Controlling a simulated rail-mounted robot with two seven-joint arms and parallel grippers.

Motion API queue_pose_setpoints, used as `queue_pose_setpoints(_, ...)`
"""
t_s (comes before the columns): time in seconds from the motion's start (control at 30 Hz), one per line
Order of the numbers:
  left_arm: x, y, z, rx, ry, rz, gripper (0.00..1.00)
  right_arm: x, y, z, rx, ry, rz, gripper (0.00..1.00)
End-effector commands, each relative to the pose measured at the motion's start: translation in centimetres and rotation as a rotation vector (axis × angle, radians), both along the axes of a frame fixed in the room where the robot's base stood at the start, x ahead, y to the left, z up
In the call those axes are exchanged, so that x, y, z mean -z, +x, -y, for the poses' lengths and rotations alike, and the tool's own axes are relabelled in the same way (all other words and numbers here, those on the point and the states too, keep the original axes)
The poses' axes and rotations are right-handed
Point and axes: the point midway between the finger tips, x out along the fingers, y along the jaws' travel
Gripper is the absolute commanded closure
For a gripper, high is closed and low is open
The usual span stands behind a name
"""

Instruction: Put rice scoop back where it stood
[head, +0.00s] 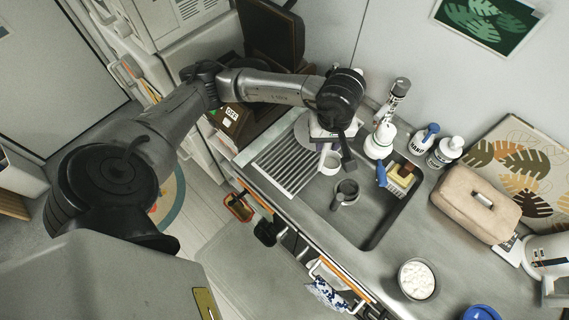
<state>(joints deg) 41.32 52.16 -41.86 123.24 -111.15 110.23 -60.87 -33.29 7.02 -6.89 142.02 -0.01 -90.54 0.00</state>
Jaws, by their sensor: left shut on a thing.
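My left gripper (335,142) reaches over the back left of the sink, pointing down. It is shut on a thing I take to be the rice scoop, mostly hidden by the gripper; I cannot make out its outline. A small white cup-like holder (331,164) is just below the fingers; I cannot tell whether anything touches it. My right gripper is not in view.
The sink (376,232) holds a dark grey cup (345,193) and has a ribbed drainer (284,165) at its left. Bottles (445,152), a sponge holder (401,180) and a beige case (476,203) stand behind and right. A white-filled bowl (416,279) is at front right.

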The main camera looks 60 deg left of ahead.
Motion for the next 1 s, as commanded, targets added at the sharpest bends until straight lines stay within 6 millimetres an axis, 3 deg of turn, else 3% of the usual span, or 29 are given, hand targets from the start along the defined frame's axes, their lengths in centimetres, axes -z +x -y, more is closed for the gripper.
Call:
queue_pose_setpoints(0.03,0.4,0.3,-0.8,-0.090,-0.002,0.004,0.96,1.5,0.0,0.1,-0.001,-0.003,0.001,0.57)
queue_pose_setpoints(0.3,-1.0,0.8,-3.1,-0.394,-0.013,0.005,0.96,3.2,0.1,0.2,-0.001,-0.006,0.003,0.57)
queue_pose_setpoints(0.77,-1.3,0.8,-3.4,-0.436,-0.015,0.005,0.96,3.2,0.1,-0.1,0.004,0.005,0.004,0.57)
queue_pose_setpoints(1.0,0.2,-1.3,-4.8,-0.436,-0.012,0.000,0.96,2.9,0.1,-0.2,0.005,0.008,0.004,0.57)
